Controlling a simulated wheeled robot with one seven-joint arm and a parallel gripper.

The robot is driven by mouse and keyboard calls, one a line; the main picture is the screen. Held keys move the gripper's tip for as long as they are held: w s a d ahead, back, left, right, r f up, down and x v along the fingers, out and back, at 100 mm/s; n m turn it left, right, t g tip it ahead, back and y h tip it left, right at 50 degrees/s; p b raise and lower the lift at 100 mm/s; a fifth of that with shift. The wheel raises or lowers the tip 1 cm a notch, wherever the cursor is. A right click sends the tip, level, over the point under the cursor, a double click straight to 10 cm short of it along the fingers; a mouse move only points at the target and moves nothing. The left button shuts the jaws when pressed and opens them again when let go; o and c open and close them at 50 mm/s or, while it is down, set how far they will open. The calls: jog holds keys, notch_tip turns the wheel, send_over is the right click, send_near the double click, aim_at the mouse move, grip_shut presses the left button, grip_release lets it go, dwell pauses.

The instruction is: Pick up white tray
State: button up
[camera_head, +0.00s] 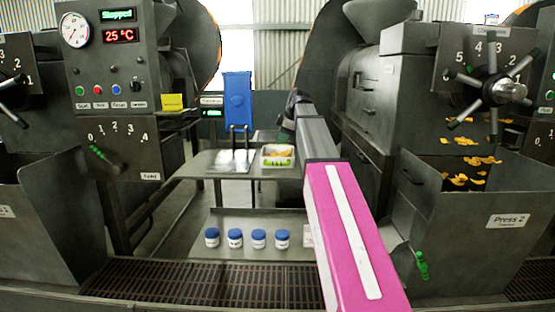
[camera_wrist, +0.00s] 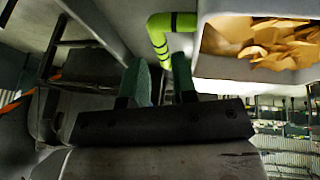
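A small white-rimmed tray (camera_head: 277,163) with yellow-orange contents and a bit of green stands on the upper middle shelf. A flat pale piece (camera_head: 232,166) lies left of it; I cannot tell if it is a tray. My gripper is mostly hidden behind my arm in the head view.
A blue container (camera_head: 238,98) on a dark stand is behind the shelf (camera_head: 192,165). Several blue-capped jars (camera_head: 258,239) stand on the lower shelf. Press hoppers flank both sides; the right one (camera_head: 480,220) is near my arm.

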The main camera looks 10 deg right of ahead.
jog(key=x, duration=0.4)
jog(key=shift+f, duration=0.3)
grip_shut()
jog(key=shift+r, duration=0.2)
